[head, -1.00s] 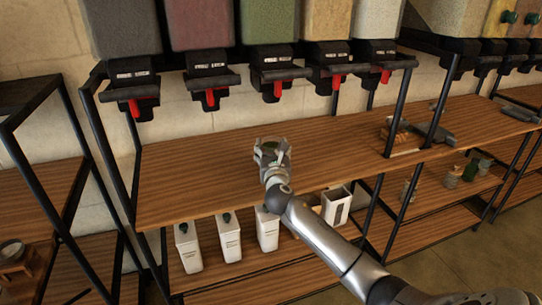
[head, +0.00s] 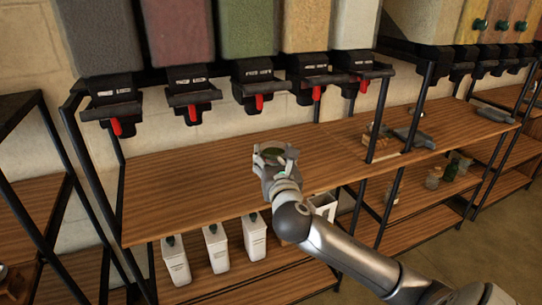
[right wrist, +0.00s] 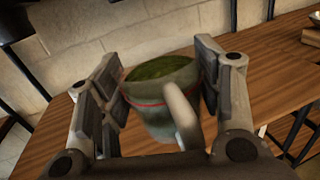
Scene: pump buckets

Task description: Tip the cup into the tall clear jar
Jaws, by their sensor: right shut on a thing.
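My right gripper (head: 274,157) is shut on a cup (right wrist: 160,108) and holds it upright over the wooden shelf. In the right wrist view, the cup is grey-green with a red band and a pale handle facing the camera. Green contents show inside its rim, and the gripper fingers (right wrist: 160,90) press on both sides. In the head view the cup is small and partly hidden by the fingers. Several small jars (head: 433,178) stand on the lower shelf at the right; I cannot tell which is the tall clear jar. My left gripper is not in view.
Dispensers with red levers (head: 257,102) hang above the wooden shelf (head: 170,190). White pump containers (head: 215,245) stand on the shelf below. A black upright post (head: 395,110) stands right of my gripper. A grey tool (head: 418,136) lies beyond it. The left shelf surface is clear.

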